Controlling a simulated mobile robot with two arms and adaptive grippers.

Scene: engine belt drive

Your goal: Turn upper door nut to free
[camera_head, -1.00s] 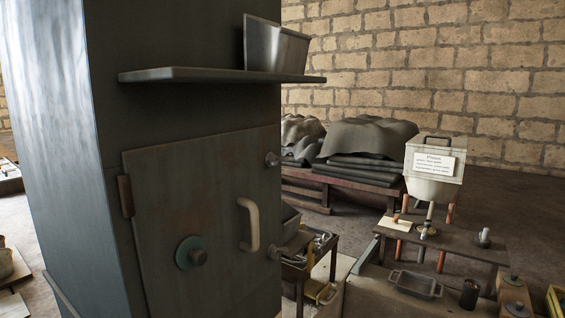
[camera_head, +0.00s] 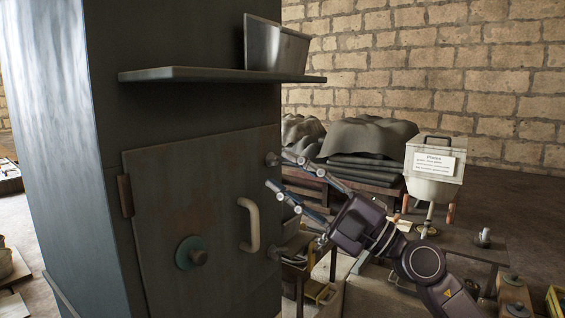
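The upper door nut (camera_head: 271,159) is a small round knob at the top right edge of the grey metal door (camera_head: 165,215). My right gripper (camera_head: 277,171) comes in from the right with its two fingers spread apart. The upper fingertip is close to the nut in the picture; I cannot tell whether it touches. The lower fingertip lies below the nut, in front of the door's right edge. The lower door nut is largely hidden behind the gripper. A pale curved handle (camera_head: 254,226) and a round green-rimmed knob (camera_head: 190,253) are on the door. My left gripper is not in view.
A shelf (camera_head: 190,75) with a metal bin (camera_head: 275,45) juts out above the door. Behind my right arm are a low bench with grey covered stacks (camera_head: 365,140), a white labelled container (camera_head: 433,170) and a cluttered worktable.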

